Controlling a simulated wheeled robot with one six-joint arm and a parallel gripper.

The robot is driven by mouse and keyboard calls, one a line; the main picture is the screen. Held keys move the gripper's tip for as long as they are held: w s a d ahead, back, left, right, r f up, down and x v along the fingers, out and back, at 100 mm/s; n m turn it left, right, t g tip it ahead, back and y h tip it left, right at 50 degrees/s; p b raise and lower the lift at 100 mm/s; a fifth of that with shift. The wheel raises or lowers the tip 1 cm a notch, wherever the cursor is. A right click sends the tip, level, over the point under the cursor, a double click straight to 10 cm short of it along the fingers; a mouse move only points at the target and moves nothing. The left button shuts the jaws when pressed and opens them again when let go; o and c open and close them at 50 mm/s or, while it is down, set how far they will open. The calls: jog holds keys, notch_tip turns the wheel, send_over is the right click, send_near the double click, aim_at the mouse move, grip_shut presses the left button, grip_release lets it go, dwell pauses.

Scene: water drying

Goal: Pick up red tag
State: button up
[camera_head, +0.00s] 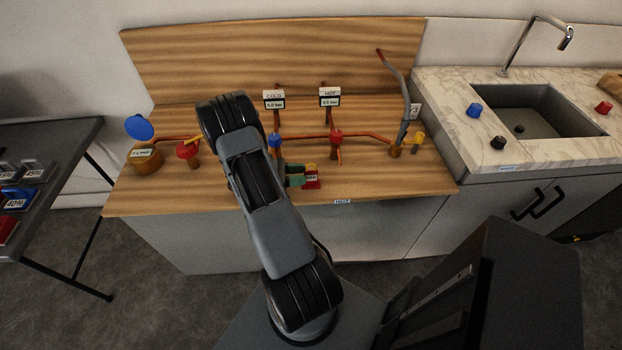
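A small red tag (313,184) with a pale label lies on or just above the front part of the wooden bench, right of my arm. Green finger-like parts, which look like the end of my gripper (299,178), show right at the tag's left side. My arm hides most of the gripper. At this size I cannot tell whether the fingers touch the tag, or whether they are open or shut.
The wooden bench (400,180) carries copper pipes with a red valve (336,137), a blue valve (275,140), a left red valve (188,150) and a yellow valve (418,138). COLD (274,99) and HOT (330,97) gauges stand behind. A sink (540,110) is at right.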

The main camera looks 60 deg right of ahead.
aim_at(316, 171)
jog(key=shift+f+p+x, duration=0.2)
jog(key=shift+p+x, duration=0.5)
jog(key=shift+x, duration=1.95)
jog(key=shift+w+d, duration=0.1)
grip_shut()
